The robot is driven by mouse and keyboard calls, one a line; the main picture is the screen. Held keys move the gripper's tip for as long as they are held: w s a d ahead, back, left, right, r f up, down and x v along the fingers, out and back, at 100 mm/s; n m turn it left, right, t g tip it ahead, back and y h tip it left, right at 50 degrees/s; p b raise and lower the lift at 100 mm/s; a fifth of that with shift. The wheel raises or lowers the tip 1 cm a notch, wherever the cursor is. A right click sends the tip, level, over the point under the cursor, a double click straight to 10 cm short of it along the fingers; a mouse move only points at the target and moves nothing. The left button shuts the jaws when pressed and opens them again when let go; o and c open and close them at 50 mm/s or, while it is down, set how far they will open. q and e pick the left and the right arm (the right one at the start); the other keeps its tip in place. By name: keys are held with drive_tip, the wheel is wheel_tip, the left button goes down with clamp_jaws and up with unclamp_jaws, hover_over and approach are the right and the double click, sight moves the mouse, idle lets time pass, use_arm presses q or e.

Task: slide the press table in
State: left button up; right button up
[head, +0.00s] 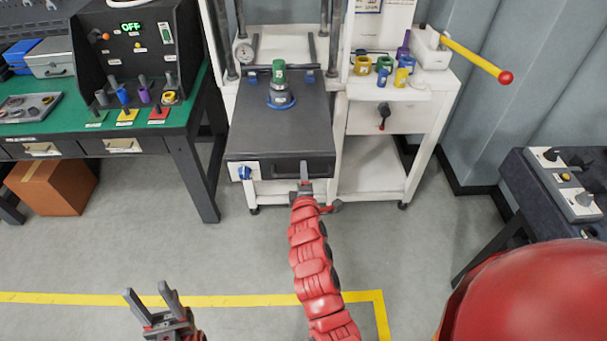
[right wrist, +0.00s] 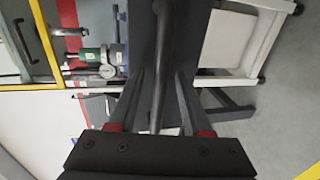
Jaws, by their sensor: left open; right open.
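The press table (head: 258,125) is a dark slab standing out toward me from the press frame. A seal part with a green top and blue base (head: 280,88) stands upright on it. My left gripper (head: 150,302) is open and empty, low at the left, well away from the table.
A green-topped bench (head: 60,125) with a control box stands at the left. A white side cabinet (head: 375,118) carries coloured rings and a yellow lever (head: 470,57). A dark table (head: 530,185) with a switch box stands at the right. The floor in front is clear.

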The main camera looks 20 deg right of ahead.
clamp_jaws()
idle(0.3)
idle(1.2)
